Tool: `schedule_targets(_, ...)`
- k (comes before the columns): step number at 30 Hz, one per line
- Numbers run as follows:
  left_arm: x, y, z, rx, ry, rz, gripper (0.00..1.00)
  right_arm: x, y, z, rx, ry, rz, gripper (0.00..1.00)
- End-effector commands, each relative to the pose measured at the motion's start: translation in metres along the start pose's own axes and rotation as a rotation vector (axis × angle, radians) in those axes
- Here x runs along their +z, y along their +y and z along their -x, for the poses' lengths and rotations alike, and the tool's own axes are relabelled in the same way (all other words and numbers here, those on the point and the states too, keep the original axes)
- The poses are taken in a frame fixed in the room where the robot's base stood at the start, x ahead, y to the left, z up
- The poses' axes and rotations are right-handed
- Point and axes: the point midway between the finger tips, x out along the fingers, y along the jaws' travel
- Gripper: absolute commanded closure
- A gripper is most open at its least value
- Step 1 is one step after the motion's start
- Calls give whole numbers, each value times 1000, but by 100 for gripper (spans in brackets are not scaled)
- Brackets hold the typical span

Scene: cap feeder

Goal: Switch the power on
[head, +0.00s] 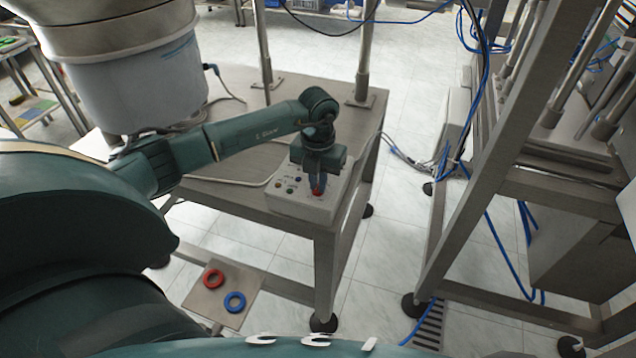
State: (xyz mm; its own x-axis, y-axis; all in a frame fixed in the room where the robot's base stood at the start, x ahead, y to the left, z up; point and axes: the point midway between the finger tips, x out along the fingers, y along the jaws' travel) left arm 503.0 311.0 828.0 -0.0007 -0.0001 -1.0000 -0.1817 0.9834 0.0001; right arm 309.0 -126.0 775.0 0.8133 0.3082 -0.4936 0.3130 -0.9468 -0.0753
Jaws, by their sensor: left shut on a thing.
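A white control box (302,210) stands on the metal table near its front right corner. Its top carries a red knob (317,193) at the right and several small coloured buttons (285,184) at the left. My left gripper (318,184) points down over the box and is shut on the red knob. Its fingers hide part of the knob and of the box top, so I cannot tell the knob's setting. My right gripper is not in view.
The metal table (235,192) carries upright posts and a white feeder bowl (135,90). A small plate (212,301) with a red ring (214,278) and a blue ring (234,302) is at the lower left. A metal frame (470,150) with blue cables stands at the right.

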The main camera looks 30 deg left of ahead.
Motion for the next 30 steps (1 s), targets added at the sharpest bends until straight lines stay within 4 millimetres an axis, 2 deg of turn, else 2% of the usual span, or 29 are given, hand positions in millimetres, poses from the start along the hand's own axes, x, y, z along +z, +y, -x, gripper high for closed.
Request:
schedule_targets(5, 1, 1, -1, 2, -2, -160, 100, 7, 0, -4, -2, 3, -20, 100)
schedule_targets(15, 1, 0, 0, 0, -3, -386, 100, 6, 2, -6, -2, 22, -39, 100)
schedule_targets(30, 1, 0, 1, 1, -2, -488, 100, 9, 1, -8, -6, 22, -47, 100)
